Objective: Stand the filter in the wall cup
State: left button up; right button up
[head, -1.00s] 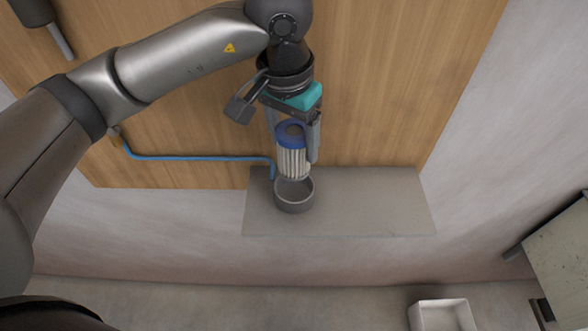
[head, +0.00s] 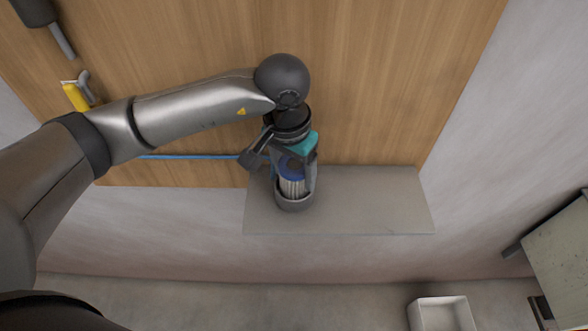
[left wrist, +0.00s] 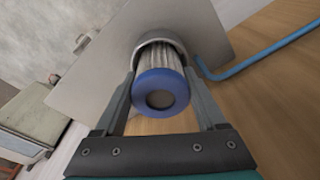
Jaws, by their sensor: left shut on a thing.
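The filter (head: 292,186) is a white pleated cylinder with a blue end cap. It stands upright with its lower part inside the grey round wall cup (head: 294,204) on the grey shelf. My left gripper (head: 294,178) is shut on the filter near its blue cap, with one finger on each side. In the left wrist view the filter (left wrist: 160,88) sits between the fingers, and the cup's rim (left wrist: 160,38) shows around its far end. The filter's bottom is hidden in the cup. My right gripper is not in view.
The grey shelf (head: 370,200) is bare to the right of the cup. A blue pipe (head: 190,157) runs along the wooden panel (head: 400,80) behind the arm. A yellow-handled thing (head: 75,97) is at left. A white open box (head: 442,313) is at lower right.

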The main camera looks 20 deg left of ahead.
pick_arm(q)
jog(key=shift+f, duration=0.25)
jog(key=o, duration=1.1)
jog(key=shift+b, duration=0.35)
jog(key=o, duration=0.4)
jog(key=shift+o, duration=0.2)
jog(key=shift+r+p, duration=0.35)
jog(key=shift+p, duration=0.25)
jog(key=r, duration=0.4)
jog(key=s+r+b, duration=0.1)
jog(key=r, duration=0.7)
jog(key=shift+s+a, duration=0.2)
jog(key=shift+a, duration=0.05)
